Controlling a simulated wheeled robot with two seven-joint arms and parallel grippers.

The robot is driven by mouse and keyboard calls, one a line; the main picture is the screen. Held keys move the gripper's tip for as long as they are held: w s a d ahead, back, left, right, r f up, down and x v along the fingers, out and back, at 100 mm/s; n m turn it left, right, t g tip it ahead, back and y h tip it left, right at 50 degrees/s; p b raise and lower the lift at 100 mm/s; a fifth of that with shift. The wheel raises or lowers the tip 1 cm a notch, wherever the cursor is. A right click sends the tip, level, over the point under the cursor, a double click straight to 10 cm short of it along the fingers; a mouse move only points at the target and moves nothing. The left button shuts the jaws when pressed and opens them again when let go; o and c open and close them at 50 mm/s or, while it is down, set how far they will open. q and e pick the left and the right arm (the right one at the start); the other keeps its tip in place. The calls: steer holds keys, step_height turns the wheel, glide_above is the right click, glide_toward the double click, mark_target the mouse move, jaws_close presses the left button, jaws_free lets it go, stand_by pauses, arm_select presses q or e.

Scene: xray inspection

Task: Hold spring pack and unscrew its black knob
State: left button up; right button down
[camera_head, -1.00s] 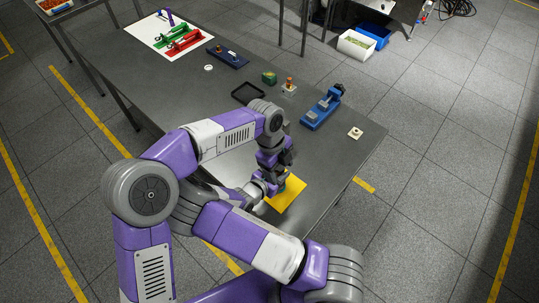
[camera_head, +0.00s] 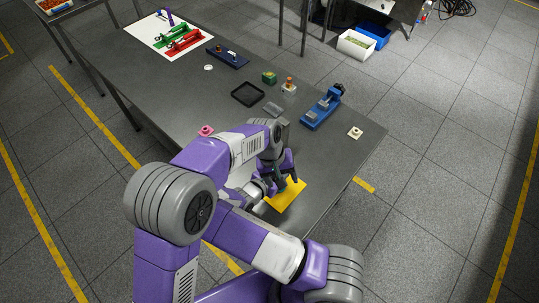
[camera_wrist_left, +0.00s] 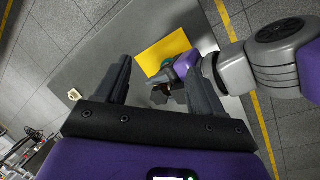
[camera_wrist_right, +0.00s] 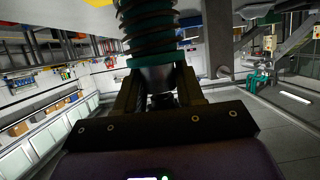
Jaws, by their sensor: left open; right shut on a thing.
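The spring pack (camera_wrist_right: 150,30) shows large in the right wrist view, with dark stacked rings, a teal collar and a grey end. My right gripper (camera_wrist_right: 158,98) is shut on its grey end. In the head view, its teal part (camera_head: 282,189) shows over the yellow mat (camera_head: 290,196). My left gripper (camera_head: 285,170) is open close by, just above the pack. In the left wrist view, the pack's teal part (camera_wrist_left: 182,65) lies beyond the open left fingers (camera_wrist_left: 160,85). I cannot clearly make out the black knob.
A blue fixture (camera_head: 318,113), a black tray (camera_head: 248,94), a grey block (camera_head: 272,109) and a small white piece (camera_head: 355,132) stand on the grey table. A pink knob-like piece (camera_head: 206,130) is left of my arms.

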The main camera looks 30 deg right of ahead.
arm_select(q)
steer(key=w+r+n+t+h, duration=0.1)
steer(key=w+r+n+t, duration=0.15)
steer(key=n, duration=1.05)
steer(key=w+r+n+t+h, duration=0.1)
steer(key=w+n, duration=0.3)
steer(key=n, duration=1)
steer(key=x, duration=0.7)
steer(key=a+x, duration=0.1)
steer(key=x, duration=0.3)
steer(key=shift+d+f, duration=0.1)
steer(key=shift+f, duration=0.25)
steer(key=c, duration=1.2)
steer(key=o, duration=1.2)
steer(key=shift+r, duration=0.1)
